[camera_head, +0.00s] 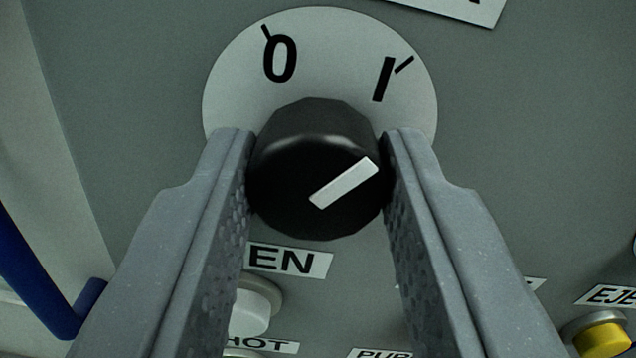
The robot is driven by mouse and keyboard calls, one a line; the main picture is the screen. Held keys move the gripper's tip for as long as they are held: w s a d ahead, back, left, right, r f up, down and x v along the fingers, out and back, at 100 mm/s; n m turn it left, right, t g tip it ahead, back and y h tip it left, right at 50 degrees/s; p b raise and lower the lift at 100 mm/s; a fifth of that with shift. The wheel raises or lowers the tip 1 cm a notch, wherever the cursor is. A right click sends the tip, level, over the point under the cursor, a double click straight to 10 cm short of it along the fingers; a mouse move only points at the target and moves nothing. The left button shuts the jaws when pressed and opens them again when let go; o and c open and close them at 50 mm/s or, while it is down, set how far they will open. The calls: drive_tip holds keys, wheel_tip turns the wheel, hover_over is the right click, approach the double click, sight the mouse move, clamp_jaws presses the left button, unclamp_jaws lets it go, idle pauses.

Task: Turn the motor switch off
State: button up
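The motor switch (315,170) is a round black knob with a white pointer bar in the camera_head view. It sits on a light round dial plate (335,45) marked 0 at the upper left and I at the upper right. The pointer is tilted up to the right, towards the I mark. My gripper (318,150) has one finger on each side of the knob. Both fingers seem to touch its sides, with no gap visible. The fingertips hide parts of the plate's lower edges.
Below the knob are a label ending in EN (290,261) and a white button (252,310), partly behind my left finger. A yellow button (603,338) with a cut-off EJE label (610,295) is at lower right. A blue bar (35,270) is at the left.

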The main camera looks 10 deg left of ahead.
drive_tip(key=shift+a, duration=0.4)
drive_tip(key=shift+d, duration=0.2)
drive_tip(key=shift+f+n, duration=0.1)
drive_tip(key=shift+n, duration=0.4)
drive_tip(key=n, duration=0.3)
drive_tip(key=n+b, duration=0.1)
drive_tip(key=n, duration=0.1)
drive_tip(key=shift+d+f+n+b, duration=0.15)
drive_tip(key=shift+n+b, duration=0.15)
drive_tip(key=shift+n, duration=0.1)
drive_tip(key=n+b, duration=0.1)
drive_tip(key=n, duration=0.3)
drive_tip(key=shift+f, duration=0.1)
drive_tip(key=shift+n+b, duration=0.8)
drive_tip(key=shift+n, duration=0.7)
drive_tip(key=o, duration=1)
drive_tip(key=shift+a, duration=0.2)
drive_tip(key=shift+c, duration=0.2)
drive_tip(key=shift+d+r, duration=0.15)
drive_tip(key=shift+r, duration=0.05)
